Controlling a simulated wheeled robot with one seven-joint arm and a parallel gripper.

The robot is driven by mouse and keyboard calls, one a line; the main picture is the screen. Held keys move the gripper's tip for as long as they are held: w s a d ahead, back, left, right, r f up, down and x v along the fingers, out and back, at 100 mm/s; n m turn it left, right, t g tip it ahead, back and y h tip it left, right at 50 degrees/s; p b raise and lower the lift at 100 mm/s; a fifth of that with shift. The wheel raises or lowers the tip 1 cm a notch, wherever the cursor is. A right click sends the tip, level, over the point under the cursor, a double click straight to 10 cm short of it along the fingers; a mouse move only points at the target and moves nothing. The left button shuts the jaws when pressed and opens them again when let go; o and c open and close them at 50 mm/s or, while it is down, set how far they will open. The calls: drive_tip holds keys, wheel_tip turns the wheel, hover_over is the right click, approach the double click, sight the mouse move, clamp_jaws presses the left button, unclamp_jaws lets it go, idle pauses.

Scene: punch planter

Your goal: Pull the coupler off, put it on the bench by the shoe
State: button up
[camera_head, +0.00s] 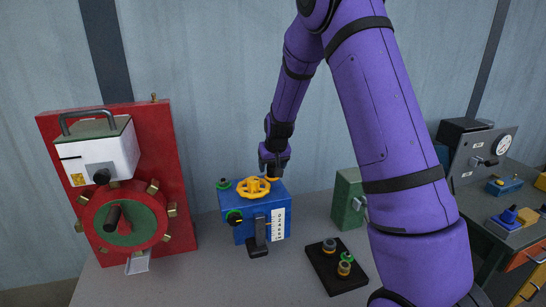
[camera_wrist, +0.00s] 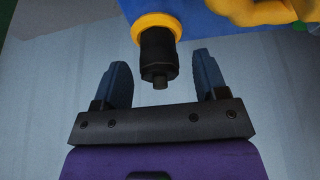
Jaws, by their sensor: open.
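A black stepped cylinder (camera_wrist: 158,52) with a yellow-orange collar (camera_wrist: 156,22) sits on the blue box in the wrist view; it looks like the coupler. The blue box (camera_head: 262,220) stands on the grey bench (camera_head: 190,272) in the head view, with a yellow handwheel (camera_head: 253,187) on top. My gripper (camera_head: 273,168) is over the box's back right. In the wrist view my open gripper (camera_wrist: 161,68) has one finger on each side of the cylinder's free end, with visible gaps. A black upright piece with a foot (camera_head: 257,248), perhaps the shoe, is at the box's front.
A red panel (camera_head: 165,150) with a white box stands at left. A black tray (camera_head: 325,270) with several small fittings lies right of the blue box. A green box (camera_head: 345,197) stands behind it. My arm covers the right part of the bench. Bare bench lies front left.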

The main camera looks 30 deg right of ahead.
drive_tip(key=shift+x, duration=1.4)
drive_tip(key=shift+r, duration=0.1)
drive_tip(key=c, duration=1.1)
